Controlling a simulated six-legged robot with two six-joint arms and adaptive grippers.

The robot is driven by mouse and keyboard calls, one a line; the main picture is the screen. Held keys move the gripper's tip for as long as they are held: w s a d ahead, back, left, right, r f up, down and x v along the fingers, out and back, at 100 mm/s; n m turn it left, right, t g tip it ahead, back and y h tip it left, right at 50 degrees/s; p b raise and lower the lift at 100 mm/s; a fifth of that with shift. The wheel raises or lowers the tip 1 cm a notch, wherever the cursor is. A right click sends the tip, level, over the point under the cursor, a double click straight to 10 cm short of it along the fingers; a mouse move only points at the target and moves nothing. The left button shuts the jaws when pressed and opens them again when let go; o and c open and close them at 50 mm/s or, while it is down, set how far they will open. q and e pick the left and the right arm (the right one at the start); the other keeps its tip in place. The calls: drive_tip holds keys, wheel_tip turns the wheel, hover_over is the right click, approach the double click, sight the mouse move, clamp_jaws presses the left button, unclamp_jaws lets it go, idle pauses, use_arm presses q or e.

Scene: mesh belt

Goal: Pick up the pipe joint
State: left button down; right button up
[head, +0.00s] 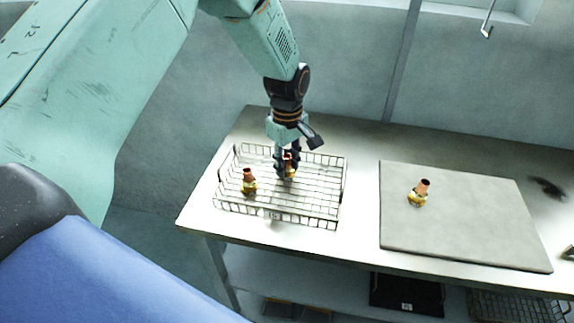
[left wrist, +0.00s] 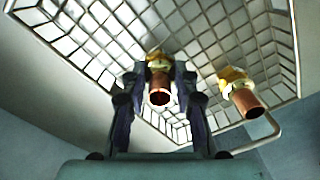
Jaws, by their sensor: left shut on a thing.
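My left gripper (head: 286,170) reaches down into a wire mesh basket (head: 325,218) on the table. It is shut on a pipe joint with a copper end and a brass-yellow body, partly hidden by the fingers in the head view. In the left wrist view this held pipe joint (left wrist: 160,88) sits between the two fingers (left wrist: 155,95), its copper end towards the camera. A second pipe joint (head: 249,182) stands in the basket to the left of the gripper; it also shows at the right in the left wrist view (left wrist: 243,97). A third pipe joint (head: 420,192) is on the grey mat. My right gripper is not in view.
The grey mat (head: 460,235) lies on the table (head: 360,240) right of the basket, mostly bare. The basket's wire walls rise around the gripper. A dark object is at the table's right edge. A shelf below holds a black tray (head: 407,297) and another wire basket (head: 510,305).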

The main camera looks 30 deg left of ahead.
sight(287, 155)
use_arm(q)
wheel_tip(287, 155, up, 10)
drive_tip(key=shift+f, duration=0.25)
drive_tip(key=shift+w+r, duration=0.1)
drive_tip(key=shift+r, duration=0.1)
